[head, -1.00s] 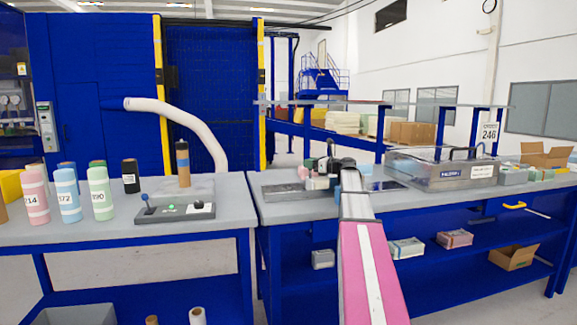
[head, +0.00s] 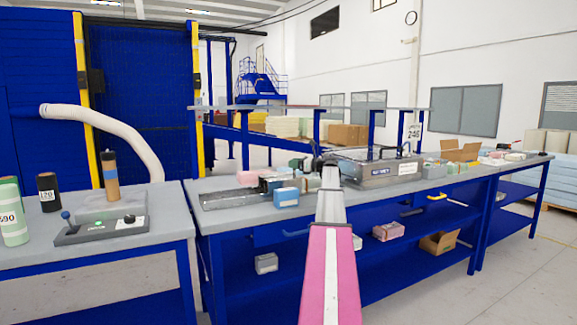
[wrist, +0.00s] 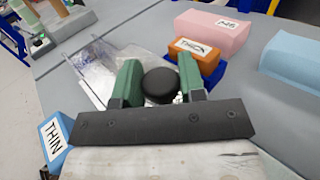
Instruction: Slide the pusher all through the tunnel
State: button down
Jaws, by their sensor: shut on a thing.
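A grey box with a see-through top, likely the tunnel (head: 378,172), stands on the right bench with a label on its front. A shiny, clear-edged surface in the wrist view (wrist: 103,68) may be part of it. My gripper (wrist: 158,84) has its green fingers closed on the sides of a round black knob, likely the pusher's handle (wrist: 160,86). The rest of the pusher is hidden below the knob and the dark bar. In the head view my arm ends near the box's left end, and the grip is too small to make out.
An orange THICK block (wrist: 196,56), a pink block (wrist: 211,34), a blue THIN block (wrist: 53,140) and a pale blue block (wrist: 292,64) lie around my gripper. A metal tray (head: 222,200) lies farther left. A control box (head: 108,229) sits on the left bench.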

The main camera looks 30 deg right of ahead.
dwell(0.3)
jog(key=c, duration=0.8)
grip_release()
jog(key=shift+o, duration=0.2)
jog(key=shift+s+d, duration=0.1)
jog(key=shift+d, duration=0.05)
jog(key=v, duration=1)
jog(key=shift+s+d, duration=0.2)
